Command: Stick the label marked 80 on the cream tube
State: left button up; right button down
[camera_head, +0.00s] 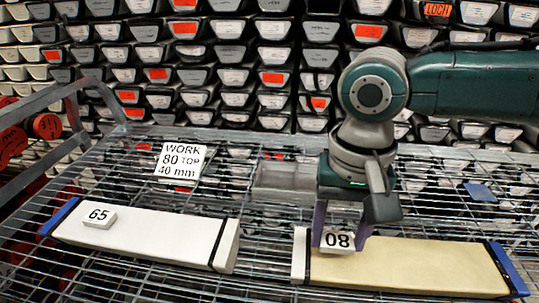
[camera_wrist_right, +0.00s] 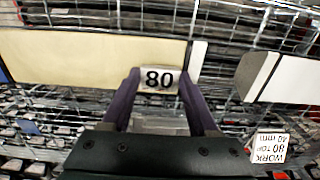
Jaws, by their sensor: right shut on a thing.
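The cream tube (camera_head: 420,265) lies on the wire rack at the right, with a blue end at right and a white end at left past a dark band. My right gripper (camera_head: 337,240) points down over its left part, shut on the small white label marked 80 (camera_head: 338,241), which reads upside down in the head view. In the wrist view the label (camera_wrist_right: 159,79) sits between the purple fingers, in front of the cream tube (camera_wrist_right: 85,60) near its banded end. I cannot tell whether it touches the tube. My left gripper is out of view.
A white tube (camera_head: 150,235) with a label marked 65 (camera_head: 99,217) lies at left on the wire rack (camera_head: 265,230). A card (camera_head: 182,162) reading "WORK 80 TOP 40 mm" stands behind it. Stacked core trays fill the back. A grey rail (camera_head: 45,105) edges the left.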

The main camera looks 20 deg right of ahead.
jog(key=shift+f, duration=0.15)
jog(key=shift+f+b, duration=0.5)
jog(key=shift+f, duration=0.45)
dwell(0.4)
jog(key=shift+c, duration=1.8)
grip_release()
jog(key=shift+o, duration=1.4)
jog(key=shift+o, duration=0.4)
jog(key=shift+r, duration=0.1)
